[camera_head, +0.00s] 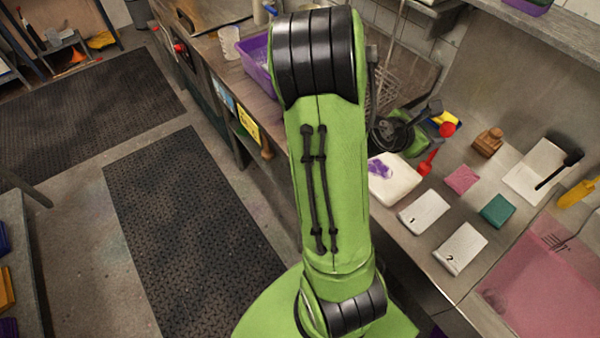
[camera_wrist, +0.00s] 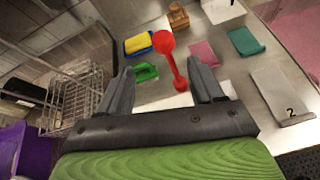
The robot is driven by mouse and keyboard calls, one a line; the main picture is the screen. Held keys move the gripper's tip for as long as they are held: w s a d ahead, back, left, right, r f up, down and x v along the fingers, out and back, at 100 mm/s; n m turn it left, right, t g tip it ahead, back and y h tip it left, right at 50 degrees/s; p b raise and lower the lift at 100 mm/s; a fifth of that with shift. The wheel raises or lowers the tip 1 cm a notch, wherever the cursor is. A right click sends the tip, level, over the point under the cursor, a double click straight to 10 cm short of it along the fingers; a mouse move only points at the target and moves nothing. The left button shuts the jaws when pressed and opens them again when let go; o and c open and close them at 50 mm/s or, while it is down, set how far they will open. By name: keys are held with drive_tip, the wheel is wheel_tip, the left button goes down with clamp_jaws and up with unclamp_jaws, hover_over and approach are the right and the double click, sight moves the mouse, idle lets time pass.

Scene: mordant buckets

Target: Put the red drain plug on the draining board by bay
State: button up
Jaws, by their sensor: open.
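The red drain plug (camera_wrist: 172,62) has a round head and a narrow stem. In the wrist view it shows between my open fingers, its head beyond their tips. The steel worktop (camera_head: 470,205) runs to the right; I cannot tell which part is the draining board by the bay.
A blue-and-yellow sponge (camera_wrist: 138,45) and a wire basket (camera_wrist: 75,105) are left of the plug. A pink basin (camera_head: 545,290) is at right.

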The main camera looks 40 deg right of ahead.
drive_tip(key=w+a+r+m+t+y, duration=0.2)
drive_tip(key=w+a+m+t+y, duration=0.3)
drive_tip(key=a, duration=0.6)
drive_tip(key=w+a+r+m+t+y, duration=0.1)
drive_tip(key=w+a+m+t+y, duration=0.15)
drive_tip(key=w+a+m, duration=0.6)
drive_tip(key=s+a+r+y, duration=0.2)
drive_tip(key=s+a, duration=0.2)
drive_tip(key=a, duration=0.5)
drive_tip(key=s+a+r+m+y, duration=0.1)
drive_tip(key=s+a+r+y, duration=0.2)
drive_tip(key=a, duration=0.7)
drive_tip(key=shift+s, duration=1)
drive_tip(key=shift+d, duration=0.15)
